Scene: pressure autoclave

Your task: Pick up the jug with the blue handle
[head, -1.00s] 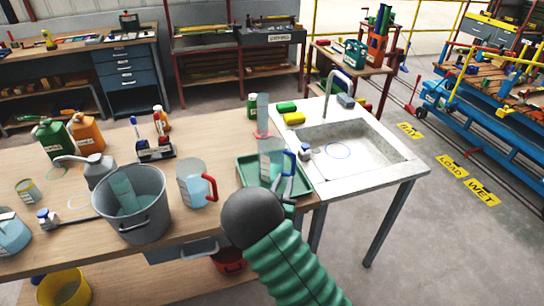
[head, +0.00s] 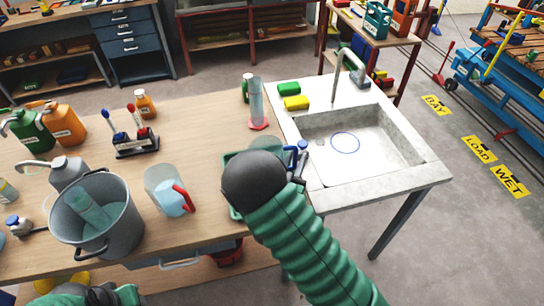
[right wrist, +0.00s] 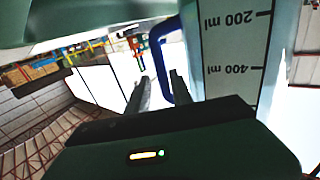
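The jug with the blue handle (head: 266,145) stands in the green tray (head: 235,212), partly hidden behind my right arm. In the right wrist view its clear wall (right wrist: 235,60) with volume marks fills the right side. Its blue handle (right wrist: 160,65) shows between the fingers of my right gripper (right wrist: 159,78). These fingers are apart; I cannot tell whether they touch the handle. In the head view my right gripper is mostly hidden behind its dark wrist. Part of my left arm shows at the bottom left edge; its fingers cannot be made out.
A jug with a red handle (head: 166,188) and a grey bucket (head: 97,222) stand left of the tray. A measuring cylinder (head: 256,105) stands behind it. The sink (head: 365,145) is close on the right, with sponges (head: 296,103) at its back left.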

